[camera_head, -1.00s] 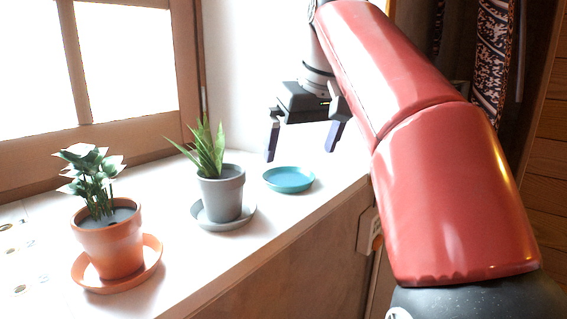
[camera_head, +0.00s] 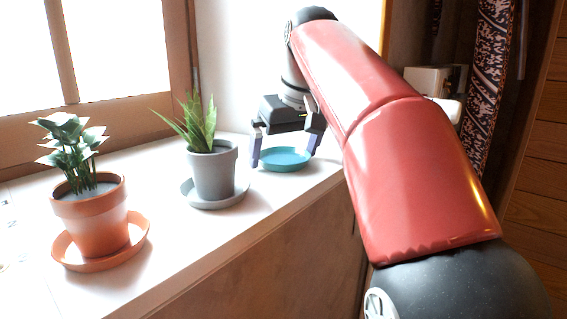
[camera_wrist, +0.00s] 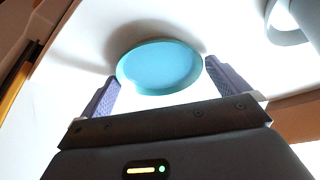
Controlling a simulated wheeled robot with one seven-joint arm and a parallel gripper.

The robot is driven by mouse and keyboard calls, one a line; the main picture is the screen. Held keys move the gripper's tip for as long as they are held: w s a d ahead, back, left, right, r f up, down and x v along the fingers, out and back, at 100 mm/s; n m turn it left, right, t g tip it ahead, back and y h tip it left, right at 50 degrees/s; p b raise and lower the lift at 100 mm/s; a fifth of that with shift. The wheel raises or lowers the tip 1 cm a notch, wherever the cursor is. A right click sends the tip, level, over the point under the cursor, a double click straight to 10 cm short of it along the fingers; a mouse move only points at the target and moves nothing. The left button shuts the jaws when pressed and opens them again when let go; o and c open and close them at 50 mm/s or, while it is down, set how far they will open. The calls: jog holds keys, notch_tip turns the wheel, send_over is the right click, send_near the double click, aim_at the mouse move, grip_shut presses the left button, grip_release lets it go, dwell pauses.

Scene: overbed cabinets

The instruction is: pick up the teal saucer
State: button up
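The teal saucer (camera_head: 284,160) lies flat and empty on the white ledge, right of the grey pot in the head view. It also shows in the wrist view (camera_wrist: 162,66), at the upper middle. My gripper (camera_head: 285,160) is open and low over the saucer, with one finger at its left side and one at its right. In the wrist view the fingers (camera_wrist: 172,82) are spread about as wide as the saucer. I cannot tell whether either finger touches the rim.
A grey pot (camera_head: 213,172) with a spiky plant stands on a grey saucer (camera_head: 187,191) to the left. An orange pot (camera_head: 93,222) on an orange saucer (camera_head: 70,257) stands nearer. The white ledge (camera_head: 250,205) ends at its front edge; a window (camera_head: 120,50) is behind.

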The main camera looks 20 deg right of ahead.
jog(key=c, duration=0.7)
jog(key=shift+r, duration=0.1)
